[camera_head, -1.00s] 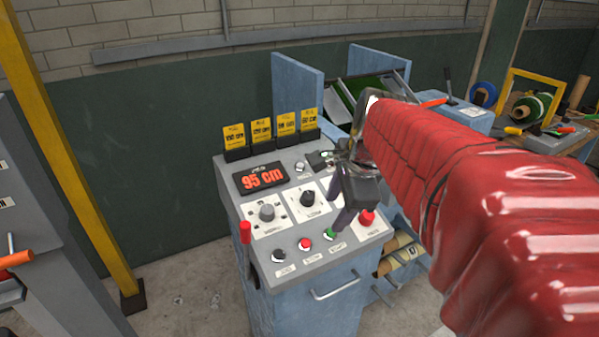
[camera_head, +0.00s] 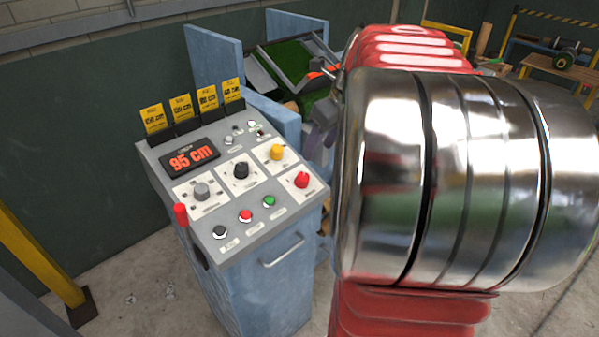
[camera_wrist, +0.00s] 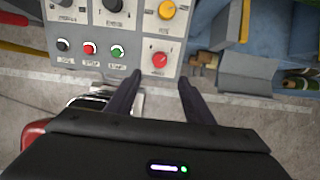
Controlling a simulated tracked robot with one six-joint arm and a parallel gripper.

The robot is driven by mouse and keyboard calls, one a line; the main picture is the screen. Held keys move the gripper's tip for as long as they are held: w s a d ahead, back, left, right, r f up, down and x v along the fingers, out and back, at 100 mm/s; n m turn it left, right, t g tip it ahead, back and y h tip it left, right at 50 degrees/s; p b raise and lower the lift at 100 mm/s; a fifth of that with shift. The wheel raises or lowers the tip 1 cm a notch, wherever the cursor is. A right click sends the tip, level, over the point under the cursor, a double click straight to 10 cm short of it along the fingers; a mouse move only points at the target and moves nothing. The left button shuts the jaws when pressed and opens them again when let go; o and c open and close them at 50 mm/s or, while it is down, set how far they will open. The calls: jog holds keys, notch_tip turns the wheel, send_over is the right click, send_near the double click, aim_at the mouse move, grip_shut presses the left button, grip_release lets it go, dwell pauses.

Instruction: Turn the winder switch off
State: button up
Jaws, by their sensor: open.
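A sloped grey control panel (camera_head: 213,220) on a blue cabinet carries the switches; their labels are too small to read, so I cannot tell which one is the winder switch. A grey knob (camera_head: 201,190), a black knob (camera_head: 241,170), a yellow knob (camera_head: 277,152) and a red knob (camera_head: 302,180) sit on white plates. Black, red and green buttons line the front. My gripper (camera_head: 321,138) is beside the panel's right edge, partly hidden by my arm. In the wrist view its fingers (camera_wrist: 159,82) are apart and empty, with the red knob (camera_wrist: 160,59) just beyond the tips.
A red-handled lever (camera_head: 181,216) stands at the panel's left edge. Yellow cards (camera_head: 181,108) stand along its back, behind a display (camera_head: 190,158) reading 95 cm. A blue machine with green turf (camera_head: 290,62) is behind. A yellow post (camera_head: 40,260) stands at left.

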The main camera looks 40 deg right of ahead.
aim_at(304, 176)
jog(key=shift+f, duration=0.1)
jog(key=x, duration=1.3)
jog(key=shift+w+f, duration=0.2)
jog(key=shift+f, duration=0.05)
jog(key=c, duration=1)
